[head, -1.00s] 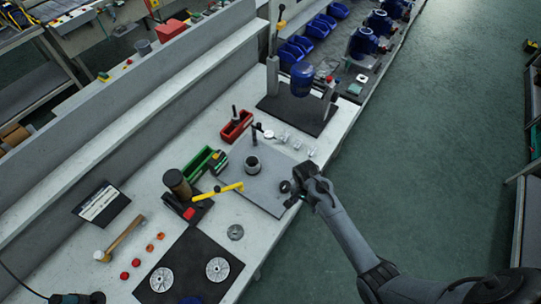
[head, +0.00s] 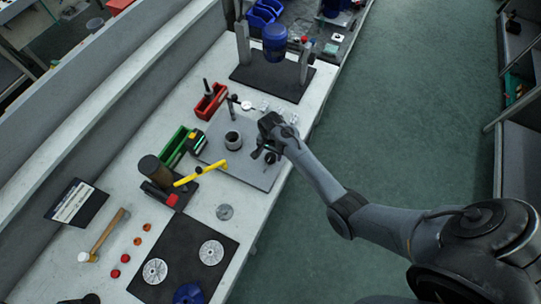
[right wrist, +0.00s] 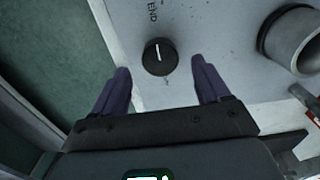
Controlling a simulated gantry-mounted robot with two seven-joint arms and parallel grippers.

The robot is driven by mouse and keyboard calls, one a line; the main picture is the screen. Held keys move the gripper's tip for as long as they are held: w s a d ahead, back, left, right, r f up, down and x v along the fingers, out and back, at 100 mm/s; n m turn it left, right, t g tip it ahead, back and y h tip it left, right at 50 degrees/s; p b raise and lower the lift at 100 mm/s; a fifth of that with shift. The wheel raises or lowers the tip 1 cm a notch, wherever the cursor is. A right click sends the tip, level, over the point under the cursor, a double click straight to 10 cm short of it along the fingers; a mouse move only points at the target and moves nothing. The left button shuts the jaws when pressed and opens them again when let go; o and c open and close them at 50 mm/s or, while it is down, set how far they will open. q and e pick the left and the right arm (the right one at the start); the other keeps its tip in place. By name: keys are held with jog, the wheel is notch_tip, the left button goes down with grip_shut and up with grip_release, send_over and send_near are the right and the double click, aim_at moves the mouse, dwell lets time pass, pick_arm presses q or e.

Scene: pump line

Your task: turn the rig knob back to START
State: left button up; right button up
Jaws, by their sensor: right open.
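The rig knob (right wrist: 160,57) is round and black with a white pointer line. In the right wrist view the line points up, roughly toward the printed END. No START label is readable. The knob sits on the grey rig plate (head: 217,152), and in the head view it is a small dark spot partly by my fingers. My right gripper (head: 265,151) is open over the plate's right side. In the right wrist view its two fingers (right wrist: 163,72) stand either side of the knob, with gaps, not touching it. My left gripper is not in view.
Red (head: 211,102) and green (head: 174,147) bins stand behind. Open floor lies right of the bench.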

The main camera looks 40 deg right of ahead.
aim_at(271, 157)
jog(key=shift+f, duration=1.65)
jog(key=c, duration=1)
jog(key=shift+c, duration=0.2)
